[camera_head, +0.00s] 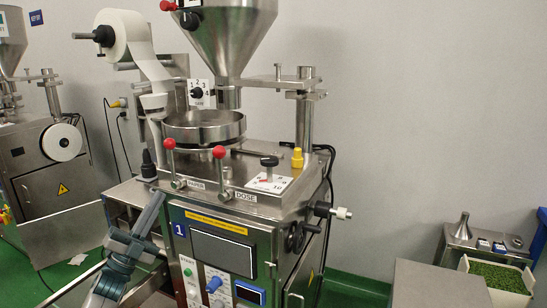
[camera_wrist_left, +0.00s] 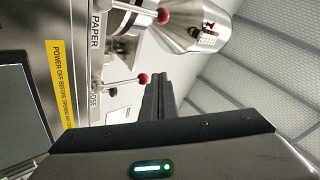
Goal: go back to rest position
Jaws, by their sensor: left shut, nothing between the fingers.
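My left gripper (camera_head: 157,199) is in front of the left side of the tea bag machine (camera_head: 255,178), at the end of my arm coming up from the lower left. Its dark fingers also show in the left wrist view (camera_wrist_left: 157,98), closed together with nothing between them. In that view the red-knobbed paper lever (camera_wrist_left: 163,16) and dose lever (camera_wrist_left: 143,78) show beyond the fingers. In the head view the paper lever (camera_head: 169,144) and dose lever (camera_head: 219,152) stand upright on the machine. My right gripper is not in view.
The hopper (camera_head: 225,35) and paper roll (camera_head: 125,30) rise above the machine. A second machine (camera_head: 45,165) stands at the left. A metal table (camera_head: 440,285) and a white bin of green granules (camera_head: 500,276) are at the lower right.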

